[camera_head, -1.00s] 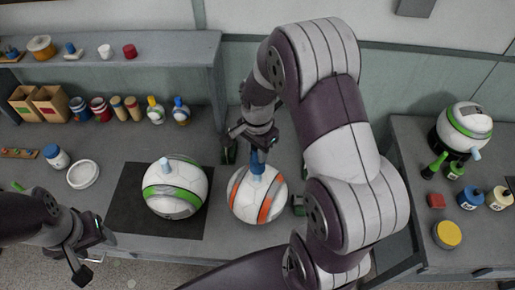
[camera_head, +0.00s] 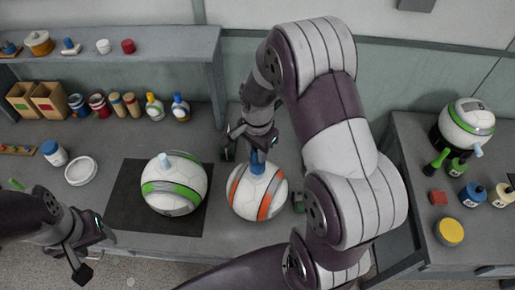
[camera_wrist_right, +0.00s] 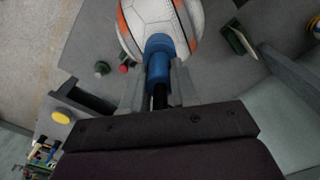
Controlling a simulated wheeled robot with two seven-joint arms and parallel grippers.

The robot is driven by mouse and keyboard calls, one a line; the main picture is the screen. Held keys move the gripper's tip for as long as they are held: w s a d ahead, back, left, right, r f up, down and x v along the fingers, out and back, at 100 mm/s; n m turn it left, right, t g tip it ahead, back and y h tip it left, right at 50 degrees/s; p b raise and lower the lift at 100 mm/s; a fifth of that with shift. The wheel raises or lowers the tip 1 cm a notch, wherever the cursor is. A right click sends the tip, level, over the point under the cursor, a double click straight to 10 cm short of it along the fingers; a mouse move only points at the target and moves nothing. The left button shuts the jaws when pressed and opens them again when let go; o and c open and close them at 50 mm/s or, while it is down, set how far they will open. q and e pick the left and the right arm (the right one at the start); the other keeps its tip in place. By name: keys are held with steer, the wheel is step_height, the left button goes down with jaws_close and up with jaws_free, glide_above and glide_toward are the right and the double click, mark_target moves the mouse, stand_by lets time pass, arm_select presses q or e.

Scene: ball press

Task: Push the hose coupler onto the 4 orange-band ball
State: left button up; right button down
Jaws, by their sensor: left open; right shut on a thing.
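The orange-band ball (camera_head: 244,206) stands on the table in the middle of the head view. It also fills the top of the right wrist view (camera_wrist_right: 150,14). My right gripper (camera_head: 252,143) is shut on the blue hose coupler (camera_head: 258,157), directly above the ball. In the right wrist view the coupler (camera_wrist_right: 158,62) sits between the two fingers, its far end at the ball's top. A paler blue stem shows just under it in the head view. I cannot tell how far the coupler sits over the stem. My left gripper (camera_head: 92,248) is open and empty at the lower left.
A green-band ball (camera_head: 172,187) with a pale stem stands on a dark mat (camera_head: 125,200) to the left. Jars, bottles and boxes line the back, under a shelf (camera_head: 170,48).

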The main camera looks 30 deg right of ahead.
steer(key=shift+f+b, duration=0.6)
steer(key=shift+f, duration=0.4)
steer(key=c, duration=0.8)
jaws_free()
step_height(320, 180, up, 9)
steer(key=shift+f+b, duration=0.15)
steer(key=shift+b, duration=1.1)
step_height(320, 180, up, 4)
steer(key=shift+s+f+p, duration=0.1)
steer(key=shift+f+p, duration=0.15)
steer(key=shift+p, duration=0.15)
steer(key=shift+r, duration=0.3)
